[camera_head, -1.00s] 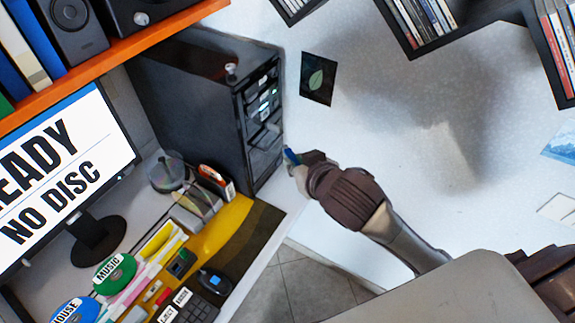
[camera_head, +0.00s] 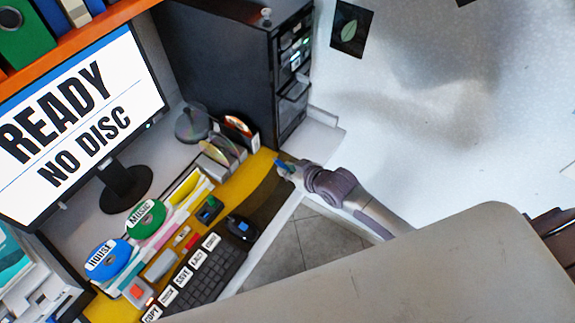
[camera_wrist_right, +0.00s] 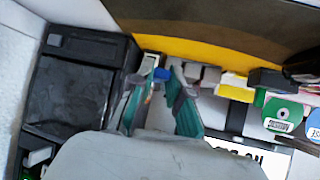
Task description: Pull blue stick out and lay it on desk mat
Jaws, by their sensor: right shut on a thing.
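The blue stick (camera_head: 280,166) is a small blue piece at the tips of my right gripper (camera_head: 286,169), which is shut on it. It also shows as a blue bit between the fingertips in the right wrist view (camera_wrist_right: 161,73). The gripper holds it over or near the right end of the desk mat (camera_head: 266,201), which is yellow with a dark brown band. I cannot tell its height above the mat. The stick is clear of the black computer tower (camera_head: 225,70). Most of the stick is hidden by the fingers. My left gripper is not in view.
A black keyboard (camera_head: 205,275) and a dark mouse (camera_head: 240,227) lie on the mat's front part. The mat's brown end near the gripper is bare.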

